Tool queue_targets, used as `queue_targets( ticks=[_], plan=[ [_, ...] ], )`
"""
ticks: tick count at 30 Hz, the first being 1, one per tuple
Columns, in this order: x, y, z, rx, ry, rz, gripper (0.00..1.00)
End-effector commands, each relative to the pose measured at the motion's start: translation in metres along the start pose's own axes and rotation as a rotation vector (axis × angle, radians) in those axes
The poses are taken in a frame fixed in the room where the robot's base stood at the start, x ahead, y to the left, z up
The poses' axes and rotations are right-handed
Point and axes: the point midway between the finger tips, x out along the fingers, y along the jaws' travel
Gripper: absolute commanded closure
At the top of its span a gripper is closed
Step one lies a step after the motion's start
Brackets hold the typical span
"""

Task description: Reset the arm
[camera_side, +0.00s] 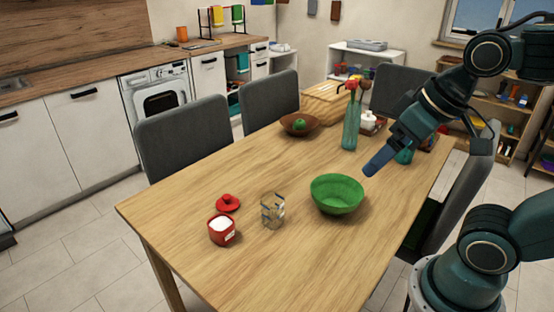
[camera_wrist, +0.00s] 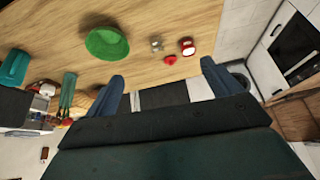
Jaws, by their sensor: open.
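My gripper (camera_side: 374,166) is at the right of the side view, raised above the table near the green bowl. Its blue fingers show in the wrist view (camera_wrist: 163,84), spread wide apart with nothing between them. The green bowl (camera_side: 338,194) stands on the table, also seen in the wrist view as a green bowl (camera_wrist: 107,44). To its left is a clear glass (camera_side: 272,211). A red pot (camera_side: 222,230) with white contents stands open, with its red lid (camera_side: 228,202) on the table behind it.
The wooden table (camera_side: 180,210) has free room at its left and front. A blue-green bottle (camera_side: 351,128), a brown bowl (camera_side: 299,124) with a green item and a wooden bread box (camera_side: 324,101) stand at the back. Grey chairs (camera_side: 188,134) line the table.

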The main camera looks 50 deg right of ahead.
Motion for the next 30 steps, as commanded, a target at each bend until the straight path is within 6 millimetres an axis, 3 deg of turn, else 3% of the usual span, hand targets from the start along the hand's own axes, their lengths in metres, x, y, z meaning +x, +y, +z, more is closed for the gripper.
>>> queue_targets(
  ticks=[6,30],
  plan=[
    [-0.0005,0.0015,0.0118,-0.060,0.005,0.003,0.10],
    [-0.0006,0.0015,0.0112,-0.058,0.006,0.003,0.10]
  ],
)
